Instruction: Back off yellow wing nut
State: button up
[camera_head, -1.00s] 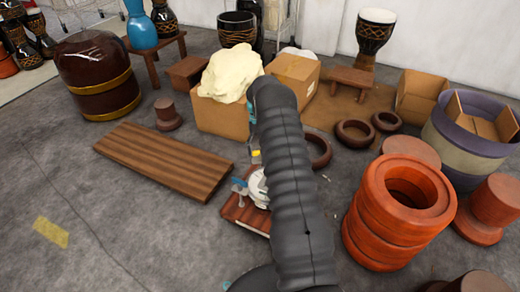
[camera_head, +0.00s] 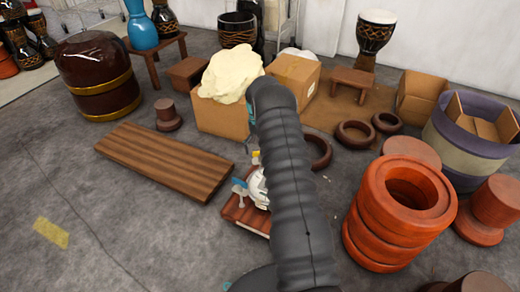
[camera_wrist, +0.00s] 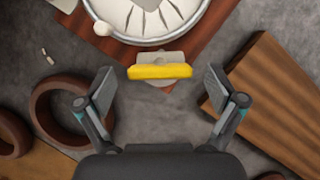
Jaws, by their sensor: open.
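The yellow wing nut (camera_wrist: 160,71) shows in the wrist view as a flat yellow bar on a grey metal bracket (camera_wrist: 150,56) at the edge of a brown wooden board (camera_wrist: 115,27). My gripper (camera_wrist: 159,88) is open, with one finger on each side of the wing nut and clear floor between them; neither finger appears to touch it. A round white drum head with a metal rim (camera_wrist: 208,9) lies just beyond the bracket. In the head view my arm hides most of this drum fixture, and a small yellow piece (camera_head: 256,154) shows beside the arm.
A slatted wooden plank (camera_head: 165,160) lies on the floor to the left. Stacked orange rings (camera_head: 398,215) stand to the right of my arm. A cardboard box with a cream bundle (camera_head: 230,75) is behind. Dark rings (camera_wrist: 72,108) lie at left in the wrist view.

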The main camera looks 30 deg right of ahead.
jog(key=shift+r, duration=0.1)
jog(key=v, duration=1.1)
jog(key=shift+w+r, duration=0.25)
jog(key=shift+r, duration=0.1)
dwell(0.8)
